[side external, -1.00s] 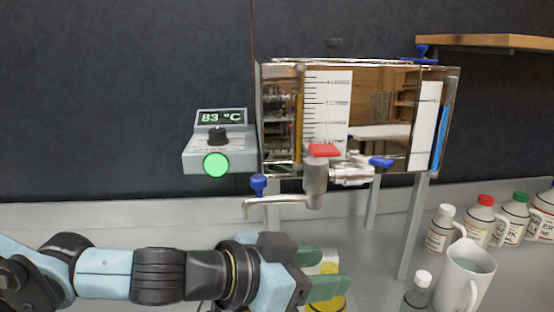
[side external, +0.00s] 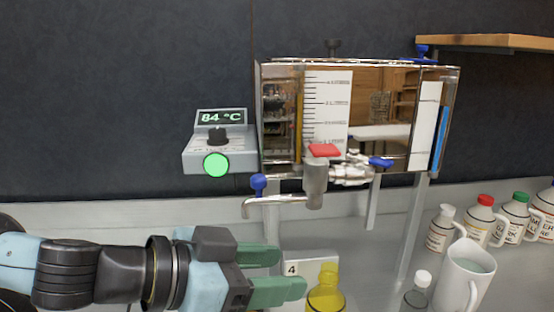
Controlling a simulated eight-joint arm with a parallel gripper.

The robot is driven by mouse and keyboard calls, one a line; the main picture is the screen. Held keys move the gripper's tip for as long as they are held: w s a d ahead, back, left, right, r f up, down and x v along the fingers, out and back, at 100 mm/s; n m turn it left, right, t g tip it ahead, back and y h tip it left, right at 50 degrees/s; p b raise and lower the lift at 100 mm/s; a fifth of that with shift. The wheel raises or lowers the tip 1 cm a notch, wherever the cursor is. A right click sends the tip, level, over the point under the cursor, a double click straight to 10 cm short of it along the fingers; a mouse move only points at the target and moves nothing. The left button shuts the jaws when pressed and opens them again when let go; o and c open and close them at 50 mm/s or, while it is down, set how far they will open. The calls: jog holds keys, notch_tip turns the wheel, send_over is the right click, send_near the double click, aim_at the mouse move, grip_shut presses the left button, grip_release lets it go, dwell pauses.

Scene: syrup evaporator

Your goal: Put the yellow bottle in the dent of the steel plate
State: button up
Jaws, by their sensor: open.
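The yellow bottle (side external: 326,290) stands upright at the bottom of the view, under and in front of the spout; its base is cut off by the frame edge. My gripper (side external: 293,272) is to its left with green fingers pointing right. The fingers are open with nothing between them, and the bottle is beyond their tips. A small white card marked 4 (side external: 306,268) shows behind the fingers and bottle. The steel surface (side external: 371,276) lies around the bottle. I cannot make out a dent in it.
The evaporator tank (side external: 380,100) stands on legs, with its red-handled valve (side external: 323,151) and spout (side external: 270,202) above the bottle. A control box (side external: 218,150) reads 84 °C. A white jug (side external: 466,278), a small clear bottle (side external: 418,290) and several labelled bottles (side external: 480,220) stand at the right.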

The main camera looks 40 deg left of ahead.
jog(key=w+a+f+n+g+y, duration=0.1)
jog(key=a+f, duration=0.4)
jog(key=a, duration=0.6)
jog(key=w+a+f+n+g+y, duration=0.2)
jog(key=a+f+n+g+y, duration=0.1)
jog(key=a, duration=0.8)
jog(key=shift+w+f+g+y, duration=0.15)
jog(key=shift+f+g+y, duration=0.35)
jog(key=shift+f+g, duration=0.35)
